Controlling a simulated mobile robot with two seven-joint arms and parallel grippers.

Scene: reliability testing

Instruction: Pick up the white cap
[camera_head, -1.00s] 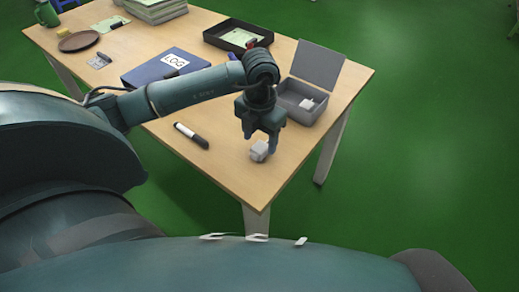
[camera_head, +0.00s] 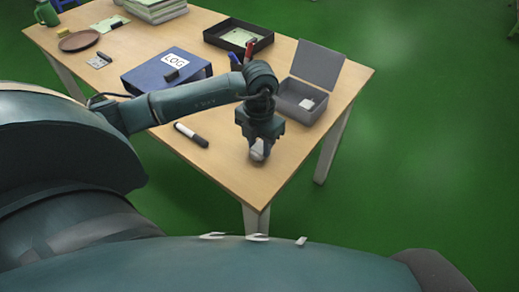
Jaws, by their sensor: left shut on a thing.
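The white cap (camera_head: 257,153) is a small pale block near the front corner of the wooden table (camera_head: 226,172). My left gripper (camera_head: 258,146) points down over it and is shut on it, with the fingers hiding most of its sides. The cap looks to be at table level; I cannot tell whether it touches the top. My right gripper is not in view.
An open grey box (camera_head: 299,103) with a small white piece (camera_head: 307,104) inside stands right of the gripper. A black marker (camera_head: 191,135) lies to the left. A blue LOG binder (camera_head: 160,70), a black tray (camera_head: 238,38) and a brown plate (camera_head: 78,41) are farther back.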

